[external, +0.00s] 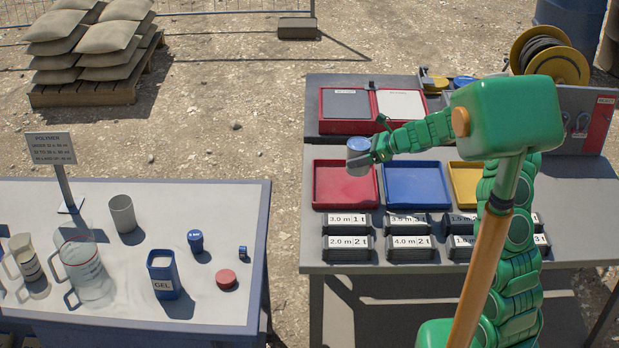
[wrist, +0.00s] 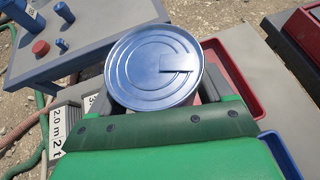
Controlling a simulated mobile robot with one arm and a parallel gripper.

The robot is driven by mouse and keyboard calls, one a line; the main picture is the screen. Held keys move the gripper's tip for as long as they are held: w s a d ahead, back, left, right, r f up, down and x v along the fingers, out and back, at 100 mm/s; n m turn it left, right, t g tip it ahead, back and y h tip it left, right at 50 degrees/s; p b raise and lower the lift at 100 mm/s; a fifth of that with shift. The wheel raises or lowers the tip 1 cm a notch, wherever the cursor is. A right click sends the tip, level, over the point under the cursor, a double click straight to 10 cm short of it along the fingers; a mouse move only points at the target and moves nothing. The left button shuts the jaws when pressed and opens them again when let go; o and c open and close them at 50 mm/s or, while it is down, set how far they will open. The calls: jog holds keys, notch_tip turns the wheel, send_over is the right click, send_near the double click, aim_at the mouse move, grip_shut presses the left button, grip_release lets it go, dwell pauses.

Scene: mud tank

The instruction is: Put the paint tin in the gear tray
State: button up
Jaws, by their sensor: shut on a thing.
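The paint tin (external: 358,146), silvery with a blue lid, is held by my gripper (external: 360,161) above the rear part of the red tray (external: 346,204). My gripper is shut on it. In the wrist view the tin's round ridged lid (wrist: 153,66) faces the camera and hides the fingertips. The red tray's rim shows beside it there (wrist: 238,78). A blue tray (external: 415,205) and a yellow tray (external: 462,180) stand to the right of the red one. No readable label shows which is the gear tray. All three look empty where visible.
Several labelled black blocks (external: 347,248) stand in front of the trays. Red cases (external: 350,126) stand on a raised shelf behind. A cable reel (external: 552,58) is at the back right. The left table (external: 120,310) carries jugs, a cup and a GEL container (external: 163,275).

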jog(key=shift+w+a+f, duration=0.55)
jog(key=shift+w+f, duration=0.7)
jog(key=shift+w+a+f, duration=0.6)
jog(key=shift+w+f, duration=0.6)
jog(key=shift+w+a+f, duration=0.55)
jog(key=shift+w+f, duration=0.7)
jog(key=shift+f, duration=1.6)
jog(key=o, duration=1.4)
jog(key=shift+f, duration=0.15)
jog(key=shift+d+r, duration=0.15)
jog(key=shift+r, duration=0.1)
jog(key=v, duration=1.1)
jog(key=shift+s+d+r, duration=0.1)
jog(key=shift+d, duration=0.15)
